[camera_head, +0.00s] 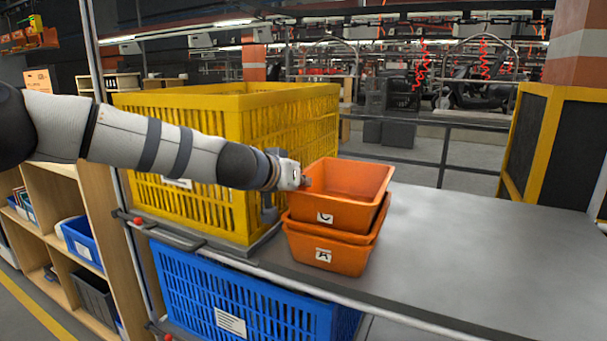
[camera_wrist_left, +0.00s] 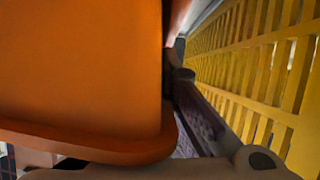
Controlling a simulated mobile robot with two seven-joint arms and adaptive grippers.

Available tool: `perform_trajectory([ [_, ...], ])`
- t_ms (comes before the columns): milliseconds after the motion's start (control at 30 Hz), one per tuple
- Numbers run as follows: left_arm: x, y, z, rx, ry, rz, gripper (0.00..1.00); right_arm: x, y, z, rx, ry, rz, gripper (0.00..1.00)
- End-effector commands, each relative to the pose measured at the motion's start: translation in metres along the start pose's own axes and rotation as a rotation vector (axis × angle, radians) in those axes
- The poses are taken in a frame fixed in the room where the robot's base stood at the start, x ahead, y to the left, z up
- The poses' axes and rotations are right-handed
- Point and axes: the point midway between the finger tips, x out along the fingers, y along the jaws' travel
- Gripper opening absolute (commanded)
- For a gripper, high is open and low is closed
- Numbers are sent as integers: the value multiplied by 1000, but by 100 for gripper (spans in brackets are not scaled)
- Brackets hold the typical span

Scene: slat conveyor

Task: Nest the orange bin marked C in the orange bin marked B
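The orange bin marked C (camera_head: 340,216) sits inside the orange bin marked B (camera_head: 330,258) on the grey table. Its upper part stands above B's rim, and its inside looks empty. The marks on both front labels appear turned on their side. My left gripper (camera_head: 304,183) is at the left rim of bin C and appears shut on it; its fingertips are partly hidden. In the left wrist view, bin C (camera_wrist_left: 80,70) fills the left side, close to the camera. My right gripper is not in view.
A yellow slatted crate (camera_head: 285,130) stands just left of the bins, behind my left arm; it also shows in the left wrist view (camera_wrist_left: 250,75). A blue crate (camera_head: 250,305) is below the table edge. The grey tabletop (camera_head: 480,240) is clear to the right.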

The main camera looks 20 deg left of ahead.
Motion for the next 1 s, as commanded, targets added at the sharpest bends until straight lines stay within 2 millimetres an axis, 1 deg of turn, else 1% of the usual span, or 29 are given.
perform_trajectory([
  [33,2,-1,4,-3,-2,0,0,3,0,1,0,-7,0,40],
  [133,4,-1,7,-2,0,0,0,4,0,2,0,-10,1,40],
  [467,3,-1,7,-2,3,0,0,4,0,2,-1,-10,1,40],
  [500,3,-1,7,-2,3,0,11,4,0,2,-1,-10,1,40],
  [567,3,-1,7,-2,2,0,25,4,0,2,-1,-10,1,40],
  [600,3,-1,7,-2,2,0,28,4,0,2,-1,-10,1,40],
  [867,3,-1,8,-1,1,0,28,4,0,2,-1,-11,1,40],
  [967,-6,-2,6,0,3,0,28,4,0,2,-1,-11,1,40],
  [1000,-14,-1,6,0,4,1,28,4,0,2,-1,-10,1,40],
])
